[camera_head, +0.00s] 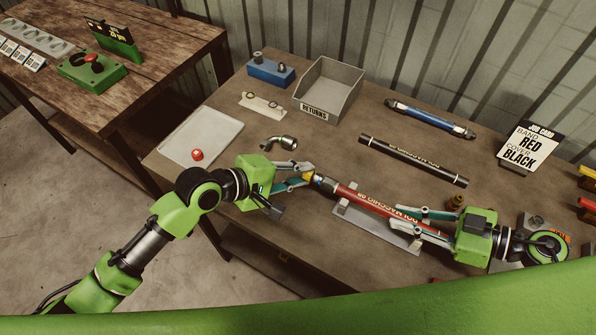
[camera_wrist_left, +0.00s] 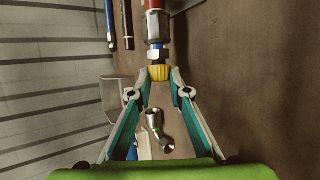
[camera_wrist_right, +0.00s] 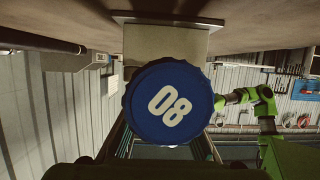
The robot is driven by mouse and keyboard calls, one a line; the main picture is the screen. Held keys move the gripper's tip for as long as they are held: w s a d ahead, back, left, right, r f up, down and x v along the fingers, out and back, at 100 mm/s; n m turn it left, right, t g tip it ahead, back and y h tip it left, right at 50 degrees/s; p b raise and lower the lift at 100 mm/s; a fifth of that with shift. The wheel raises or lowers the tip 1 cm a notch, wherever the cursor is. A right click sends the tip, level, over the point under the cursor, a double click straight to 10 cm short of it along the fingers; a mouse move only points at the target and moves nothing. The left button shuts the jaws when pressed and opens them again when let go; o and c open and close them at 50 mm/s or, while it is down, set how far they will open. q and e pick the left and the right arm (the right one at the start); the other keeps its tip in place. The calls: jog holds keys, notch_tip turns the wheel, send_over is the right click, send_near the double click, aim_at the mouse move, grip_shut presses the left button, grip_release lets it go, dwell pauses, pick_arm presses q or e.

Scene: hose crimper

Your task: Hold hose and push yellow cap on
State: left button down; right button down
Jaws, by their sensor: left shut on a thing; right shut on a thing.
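The red hose (camera_head: 372,202) lies across the front of the table over a pale metal cradle (camera_head: 348,213). A blue-and-silver fitting is at its left end, also seen in the left wrist view (camera_wrist_left: 158,54). The yellow cap (camera_wrist_left: 159,73) sits at the end of this fitting, in line with it; how deep it sits I cannot tell. My left gripper (camera_wrist_left: 159,76) is shut on the yellow cap. My right gripper (camera_head: 408,215) is shut on the hose towards its right end. A blue cap marked 08 (camera_wrist_right: 168,102) faces the right wrist camera and hides the hose behind it.
Behind the hose lie a black hose (camera_head: 412,160), a blue hose (camera_head: 430,118) and a grey returns bin (camera_head: 330,85). A bent metal fitting (camera_head: 282,143) and a pale mat (camera_head: 205,135) with a red ball (camera_head: 197,154) are left. A job card (camera_head: 530,145) stands right.

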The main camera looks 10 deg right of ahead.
pick_arm(q)
jog(key=shift+s+d, duration=0.3)
jog(key=shift+d, duration=0.05)
jog(key=c, duration=1.8)
grip_release()
jog(key=shift+a+r, duration=0.1)
jog(key=shift+a, duration=0.05)
jog(key=v, duration=1.1)
jog(key=shift+s+a+r, duration=0.15)
jog(key=shift+a, duration=0.15)
pick_arm(e)
jog(key=c, duration=1.8)
grip_release()
jog(key=shift+c, duration=0.2)
